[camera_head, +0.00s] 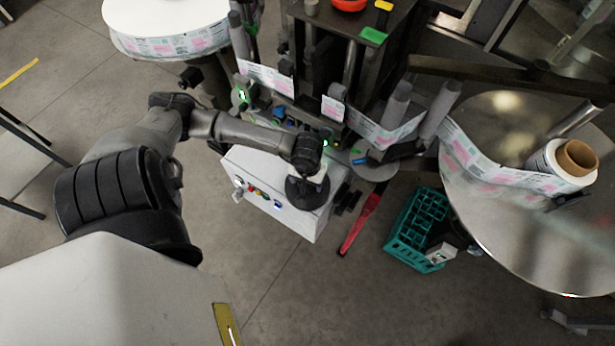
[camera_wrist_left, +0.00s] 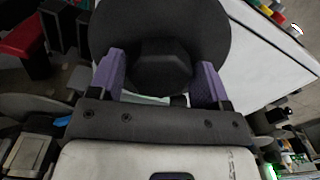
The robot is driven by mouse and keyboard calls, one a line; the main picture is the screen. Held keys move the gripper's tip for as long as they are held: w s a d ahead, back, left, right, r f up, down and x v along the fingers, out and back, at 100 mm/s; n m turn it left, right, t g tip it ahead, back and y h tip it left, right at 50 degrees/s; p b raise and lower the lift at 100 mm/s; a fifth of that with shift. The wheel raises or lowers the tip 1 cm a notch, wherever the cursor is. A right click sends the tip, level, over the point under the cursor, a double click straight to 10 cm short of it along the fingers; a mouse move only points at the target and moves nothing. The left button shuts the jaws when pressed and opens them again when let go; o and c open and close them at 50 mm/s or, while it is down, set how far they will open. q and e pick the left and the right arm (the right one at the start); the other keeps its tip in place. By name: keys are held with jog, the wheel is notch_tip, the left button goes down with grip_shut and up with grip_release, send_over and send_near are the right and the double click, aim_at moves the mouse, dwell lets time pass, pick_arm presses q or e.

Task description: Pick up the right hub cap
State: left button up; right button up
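A black round hub cap (camera_wrist_left: 102,30) with a raised six-sided knob (camera_wrist_left: 160,68) fills the upper middle of the left wrist view. My left gripper (camera_wrist_left: 160,82) has its two purple fingers close against both sides of the knob, with no clear gap. In the head view the hub cap (camera_head: 303,197) shows as a dark disc under my left gripper (camera_head: 312,178), over the top of the white cabinet (camera_head: 262,172). I cannot tell whether it rests on the cabinet or is just above it. My right gripper is not in view. No second hub cap is recognisable.
Coloured buttons (camera_head: 262,193) line the cabinet's front left. A red-handled tool (camera_head: 360,224) and a teal crate (camera_head: 418,228) are right of it. A large metal disc (camera_head: 510,235) with a label reel (camera_head: 562,165) stands at far right. Open floor lies in front.

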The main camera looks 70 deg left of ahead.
pick_arm(q)
jog(key=c, duration=0.7)
jog(key=shift+c, duration=0.3)
jog(key=shift+r, duration=0.2)
